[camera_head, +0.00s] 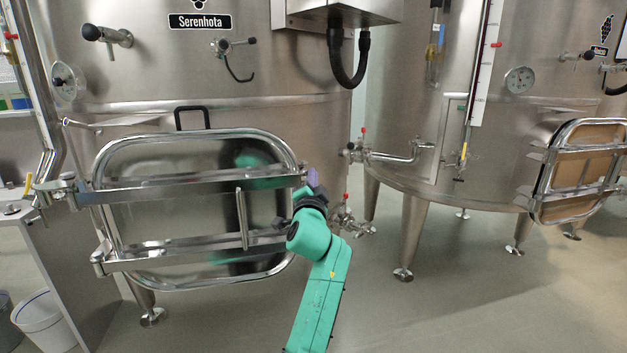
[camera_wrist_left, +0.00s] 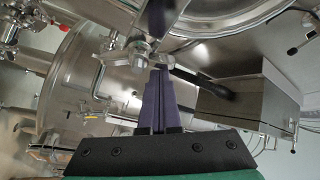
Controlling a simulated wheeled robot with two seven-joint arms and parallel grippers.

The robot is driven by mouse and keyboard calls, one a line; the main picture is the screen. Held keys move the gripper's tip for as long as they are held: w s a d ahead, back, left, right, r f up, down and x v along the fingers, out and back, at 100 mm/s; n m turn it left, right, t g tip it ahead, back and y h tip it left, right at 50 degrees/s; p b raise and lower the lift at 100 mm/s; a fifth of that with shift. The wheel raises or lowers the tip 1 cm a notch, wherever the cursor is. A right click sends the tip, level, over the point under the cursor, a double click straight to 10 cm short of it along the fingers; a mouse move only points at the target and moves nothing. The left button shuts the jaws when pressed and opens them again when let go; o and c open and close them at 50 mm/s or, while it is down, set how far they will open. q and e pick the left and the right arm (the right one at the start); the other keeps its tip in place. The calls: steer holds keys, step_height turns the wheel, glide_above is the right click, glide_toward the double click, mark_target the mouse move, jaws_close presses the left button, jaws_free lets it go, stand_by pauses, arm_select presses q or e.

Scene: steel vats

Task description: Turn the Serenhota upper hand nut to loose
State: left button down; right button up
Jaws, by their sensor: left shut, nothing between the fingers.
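The Serenhota vat (camera_head: 300,85) stands at the left in the head view, its rectangular steel door (camera_head: 175,225) closed against the front. The upper hand nut (camera_head: 303,168) is small at the right end of the door's upper bar, partly hidden by my gripper. My left gripper (camera_head: 313,178) has its purple fingers beside this nut. In the left wrist view, the fingers (camera_wrist_left: 156,76) are shut and empty, with their tips very close to a shiny metal hand nut (camera_wrist_left: 136,52). I cannot tell whether they touch. My right gripper is out of view.
The lower door bar (camera_head: 170,259) runs behind my arm. Valves with red handles (camera_head: 345,222) stick out just right of the door. The floor between is clear.

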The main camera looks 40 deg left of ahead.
arm_select(q)
steer(key=shift+s+a+f+n+y+b, duration=0.15)
steer(key=shift+n+y+b, duration=0.25)
steer(key=shift+n+b, duration=0.55)
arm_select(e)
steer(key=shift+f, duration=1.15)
arm_select(q)
steer(key=shift+n+b, duration=0.25)
steer(key=shift+b, duration=0.45)
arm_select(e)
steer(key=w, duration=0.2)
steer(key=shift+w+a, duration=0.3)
arm_select(q)
steer(key=shift+s+n+y+b, duration=0.1)
steer(key=shift+n+y+b, duration=0.35)
steer(key=shift+b, duration=0.35)
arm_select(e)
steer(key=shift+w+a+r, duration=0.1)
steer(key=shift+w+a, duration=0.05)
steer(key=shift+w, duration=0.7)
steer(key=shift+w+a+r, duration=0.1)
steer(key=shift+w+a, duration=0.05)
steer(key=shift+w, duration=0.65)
